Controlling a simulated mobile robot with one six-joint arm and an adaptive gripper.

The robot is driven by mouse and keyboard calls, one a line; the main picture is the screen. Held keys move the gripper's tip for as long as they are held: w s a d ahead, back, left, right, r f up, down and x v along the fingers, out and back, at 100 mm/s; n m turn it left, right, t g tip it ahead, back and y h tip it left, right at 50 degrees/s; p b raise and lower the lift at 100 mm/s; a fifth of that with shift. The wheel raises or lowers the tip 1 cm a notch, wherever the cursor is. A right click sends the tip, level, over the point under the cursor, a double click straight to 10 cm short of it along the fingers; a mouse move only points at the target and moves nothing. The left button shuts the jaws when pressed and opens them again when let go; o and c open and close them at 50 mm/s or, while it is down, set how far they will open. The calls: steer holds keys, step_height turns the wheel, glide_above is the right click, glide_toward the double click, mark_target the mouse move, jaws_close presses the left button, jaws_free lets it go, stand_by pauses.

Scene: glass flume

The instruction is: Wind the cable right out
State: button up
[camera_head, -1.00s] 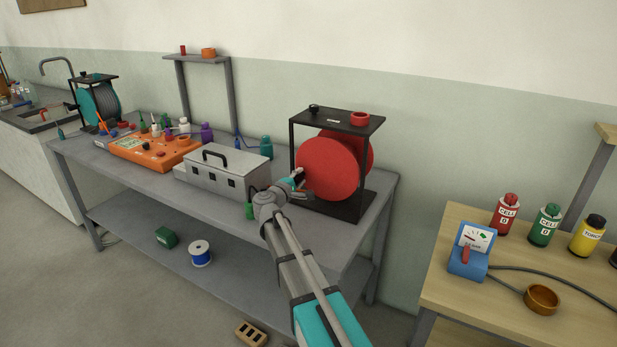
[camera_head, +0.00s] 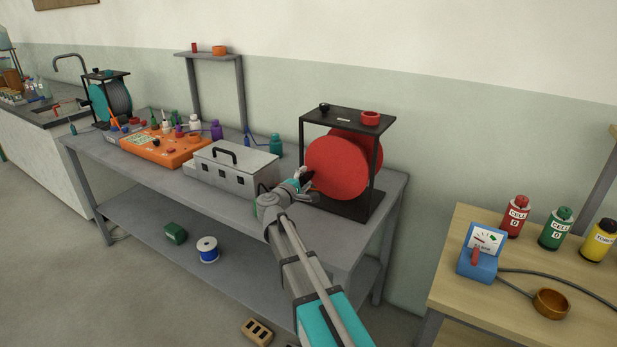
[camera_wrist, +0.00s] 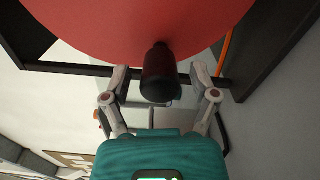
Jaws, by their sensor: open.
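The red reel (camera_head: 337,167) stands in a black frame (camera_head: 345,118) at the right end of the grey bench. Its dark crank handle (camera_wrist: 158,72) sticks out from the red disc toward my wrist camera. My gripper (camera_wrist: 160,82) is open, with one finger on each side of the handle and visible gaps between. In the head view my gripper (camera_head: 304,184) is at the lower left edge of the reel, and the handle is largely hidden there. An orange strip (camera_wrist: 224,52), perhaps cable, shows behind the reel in the wrist view.
A grey metal box (camera_head: 232,170) stands left of my gripper, close to my arm. An orange panel (camera_head: 163,146) and small bottles are further left. Another reel (camera_head: 112,102) stands at the far left. A wooden table (camera_head: 480,280) with a blue meter (camera_head: 480,255) is at right.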

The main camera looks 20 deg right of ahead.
steer(key=v, duration=0.9)
steer(key=shift+s+a, duration=0.25)
steer(key=shift+a, duration=0.05)
